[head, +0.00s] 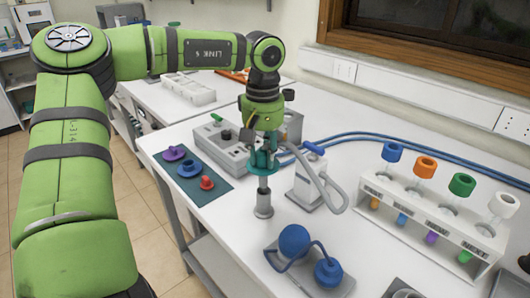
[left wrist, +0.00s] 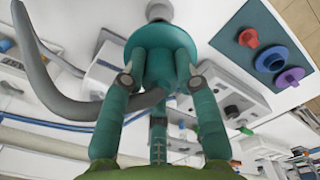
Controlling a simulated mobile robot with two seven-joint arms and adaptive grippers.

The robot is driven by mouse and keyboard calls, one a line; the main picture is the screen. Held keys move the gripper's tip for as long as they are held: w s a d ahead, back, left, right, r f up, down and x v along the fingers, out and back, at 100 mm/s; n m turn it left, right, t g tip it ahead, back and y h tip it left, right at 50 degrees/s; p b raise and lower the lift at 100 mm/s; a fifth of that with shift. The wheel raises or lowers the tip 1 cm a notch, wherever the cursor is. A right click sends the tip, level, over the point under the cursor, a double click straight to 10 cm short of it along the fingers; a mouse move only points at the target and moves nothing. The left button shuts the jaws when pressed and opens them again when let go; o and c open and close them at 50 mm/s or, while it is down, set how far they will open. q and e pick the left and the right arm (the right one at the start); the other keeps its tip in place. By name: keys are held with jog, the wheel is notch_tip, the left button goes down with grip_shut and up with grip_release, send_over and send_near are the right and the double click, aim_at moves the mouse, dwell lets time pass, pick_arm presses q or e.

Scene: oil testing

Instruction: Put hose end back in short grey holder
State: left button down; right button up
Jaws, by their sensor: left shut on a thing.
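My left gripper (head: 262,158) points down over the white table and is shut on the teal hose end (head: 263,170). The short grey holder (head: 263,207) stands upright on the table directly below. It shows partly at the top of the left wrist view (left wrist: 158,9). The hose end's narrow tip lines up with the holder's top; I cannot tell how far inside it sits. The grey hose (head: 333,187) curves away right. My right gripper is out of view.
A white dispenser (head: 308,190) stands close right of the holder. A device with blue knobs (head: 294,241) sits in front. A dark mat (head: 219,192) with coloured pieces lies left, a grey box (head: 221,147) behind. A white rack (head: 413,205) holds colour-capped tubes at right.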

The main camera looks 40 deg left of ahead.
aim_at(264, 168)
pick_arm(q)
jog(key=shift+f, duration=0.45)
notch_tip(264, 168, down, 4)
jog(key=b, duration=0.3)
jog(key=shift+w+r, duration=0.1)
jog(key=shift+r, duration=0.15)
jog(key=shift+f+b, duration=0.5)
jog(key=shift+f, duration=0.1)
jog(key=shift+f+b, duration=0.4)
jog(key=shift+f, duration=0.15)
jog(key=c, duration=1.2)
grip_release()
jog(key=shift+r, duration=0.1)
